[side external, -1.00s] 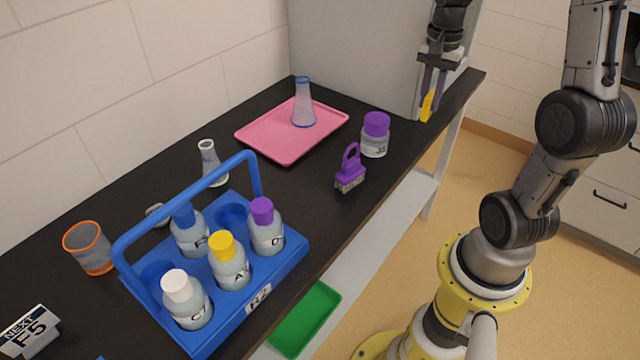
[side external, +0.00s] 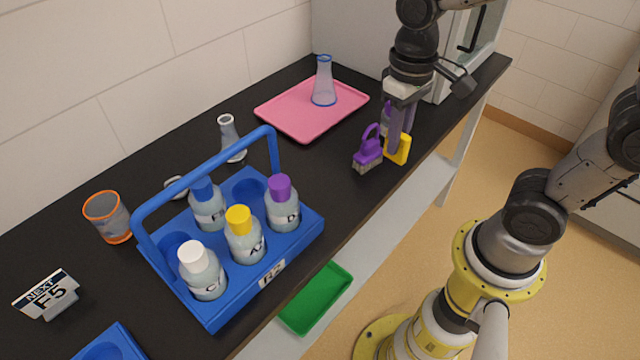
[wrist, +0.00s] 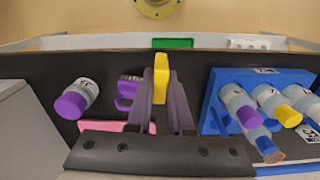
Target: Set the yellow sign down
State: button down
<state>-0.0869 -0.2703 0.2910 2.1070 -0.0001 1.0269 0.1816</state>
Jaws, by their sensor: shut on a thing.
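The yellow sign (side external: 397,149) is held in my gripper (side external: 400,138), which is shut on it. In the side external view the sign hangs from the fingertips near the front edge of the black bench, beside the purple brush. In the wrist view the yellow sign (wrist: 161,76) stands between my two finger ends (wrist: 160,88), seen nearly edge-on. Whether it touches the bench top cannot be told. Its face is not readable.
A purple brush (side external: 368,152) stands just left of the sign. A purple-capped bottle (wrist: 75,98) is nearby, mostly hidden behind my fingers in the side view. A pink tray (side external: 290,117) with a flask (side external: 324,82) lies behind. A blue rack (side external: 305,222) holds several bottles.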

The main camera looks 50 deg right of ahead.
jog(key=shift+n, duration=0.5)
jog(key=w+a+f, duration=0.1)
jog(key=w+f, duration=0.2)
jog(key=w, duration=0.1)
jog(key=w+a+f, duration=0.2)
jog(key=w+f, duration=0.1)
jog(key=w, duration=0.1)
jog(key=w+a+f, duration=0.1)
jog(key=w+f, duration=0.2)
jog(key=w, duration=0.1)
jog(key=shift+w+a, duration=0.35)
jog(key=shift+a, duration=0.05)
jog(key=shift+w+f, duration=0.15)
jog(key=shift+w, duration=0.05)
jog(key=shift+w+f, duration=0.15)
jog(key=shift+f, duration=1.55)
jog(key=shift+f, duration=0.15)
jog(key=c, duration=0.8)
grip_release()
